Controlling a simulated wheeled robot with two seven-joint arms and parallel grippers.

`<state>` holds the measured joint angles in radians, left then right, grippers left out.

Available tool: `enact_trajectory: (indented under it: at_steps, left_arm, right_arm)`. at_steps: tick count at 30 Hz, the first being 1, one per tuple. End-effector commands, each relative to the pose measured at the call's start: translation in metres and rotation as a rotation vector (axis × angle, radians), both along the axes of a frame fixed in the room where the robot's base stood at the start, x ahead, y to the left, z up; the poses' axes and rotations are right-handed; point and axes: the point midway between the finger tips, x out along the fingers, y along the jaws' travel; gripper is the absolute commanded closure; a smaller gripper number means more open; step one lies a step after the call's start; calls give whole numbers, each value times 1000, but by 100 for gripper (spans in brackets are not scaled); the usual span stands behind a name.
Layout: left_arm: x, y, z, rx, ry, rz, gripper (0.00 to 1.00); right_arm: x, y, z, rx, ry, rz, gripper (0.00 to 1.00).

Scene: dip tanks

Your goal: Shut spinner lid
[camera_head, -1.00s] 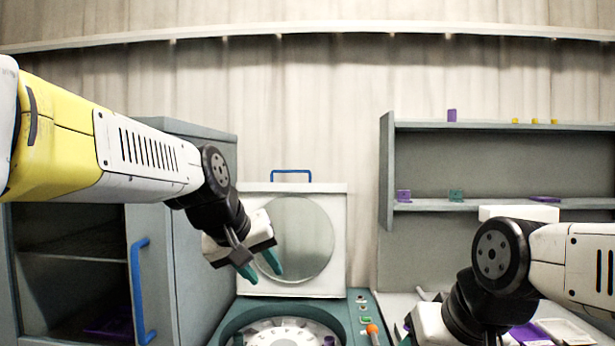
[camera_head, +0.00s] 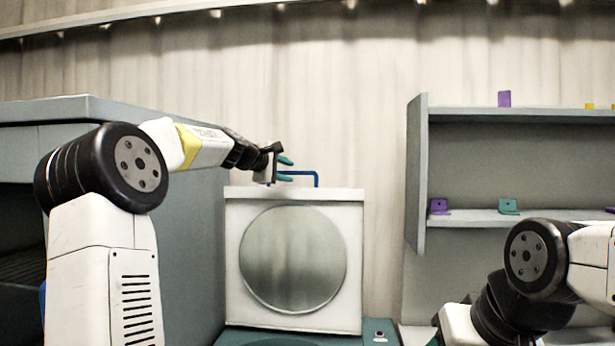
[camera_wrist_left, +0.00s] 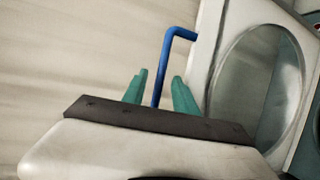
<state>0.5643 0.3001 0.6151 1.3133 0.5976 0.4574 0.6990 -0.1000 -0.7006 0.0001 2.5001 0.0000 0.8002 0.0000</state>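The spinner lid (camera_head: 345,255), a white square panel with a round grey window, stands upright and open. It also shows in the left wrist view (camera_wrist_left: 214,50). Its blue bar handle (camera_head: 317,180) is at the top edge. My left gripper (camera_head: 288,169) is open at the left part of the handle. In the left wrist view the blue handle (camera_wrist_left: 168,55) passes between the two teal fingers, with gaps visible. My right gripper (camera_head: 458,327) is at the lower right, fingers not visible.
A grey cabinet (camera_head: 195,240) stands to the left of the lid, behind my left arm. A grey shelf unit (camera_head: 416,180) at the right holds a purple piece (camera_head: 504,99) and teal bracket (camera_head: 509,206). The wall above the lid is clear.

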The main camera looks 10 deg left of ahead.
Motion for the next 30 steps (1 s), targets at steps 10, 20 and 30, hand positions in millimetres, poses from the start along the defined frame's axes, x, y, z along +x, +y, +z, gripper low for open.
enact_trajectory:
  at_steps: [10,20,30]
  left_arm:
    - [47,-21,-15,3,1,-3,66]
    - [55,-24,-17,4,0,-1,66]
    - [55,-24,-17,5,1,-1,100]
  right_arm:
    - [0,0,0,0,0,0,46]
    - [0,0,0,0,0,0,46]
    - [0,0,0,0,0,0,46]
